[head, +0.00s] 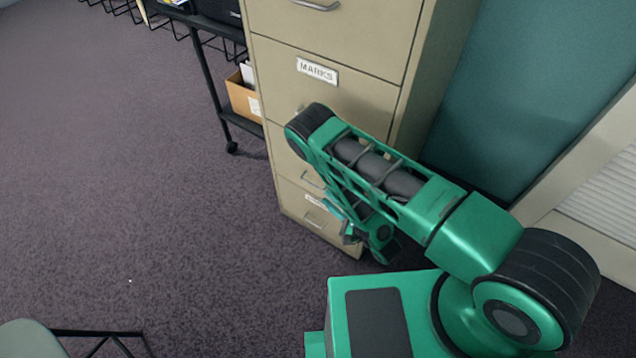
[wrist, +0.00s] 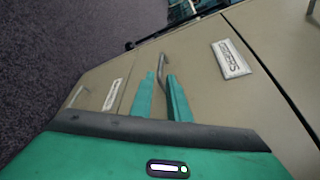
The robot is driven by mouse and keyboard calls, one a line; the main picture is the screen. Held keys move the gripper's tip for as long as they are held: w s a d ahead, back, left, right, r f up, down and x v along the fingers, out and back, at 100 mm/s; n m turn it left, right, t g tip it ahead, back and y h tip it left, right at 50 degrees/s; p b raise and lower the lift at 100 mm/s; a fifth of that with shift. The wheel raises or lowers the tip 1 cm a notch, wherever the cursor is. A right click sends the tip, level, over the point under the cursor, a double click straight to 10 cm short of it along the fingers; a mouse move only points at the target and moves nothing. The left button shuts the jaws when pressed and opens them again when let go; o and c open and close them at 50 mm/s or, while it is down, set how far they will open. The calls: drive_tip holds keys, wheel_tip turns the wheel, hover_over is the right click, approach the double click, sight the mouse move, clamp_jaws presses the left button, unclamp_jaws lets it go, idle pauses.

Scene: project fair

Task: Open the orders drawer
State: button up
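A beige filing cabinet (head: 340,35) stands with its drawers closed. The drawer labelled MARKS (head: 345,85) is above the drawer at my gripper. That lower drawer (wrist: 200,85) has a bar handle (wrist: 162,62) and a white label (wrist: 231,59), whose lettering is too small to read surely; in the head view my arm hides this label. My gripper (wrist: 160,76) has its two teal fingers apart at this handle, one on each side of its near end. I cannot tell whether they touch it. The bottom drawer's label (wrist: 112,95) is unreadable.
A black wheeled cart (head: 209,75) with a cardboard box (head: 243,97) stands left of the cabinet. A teal panel (head: 545,70) is to its right. A chair (head: 30,340) shows at the lower left. The carpet (head: 130,180) left of the cabinet is clear.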

sight(312, 184)
drive_tip(key=x, duration=1)
drive_tip(key=shift+w+a, duration=0.15)
drive_tip(key=shift+w, duration=0.15)
clamp_jaws()
idle(1.0)
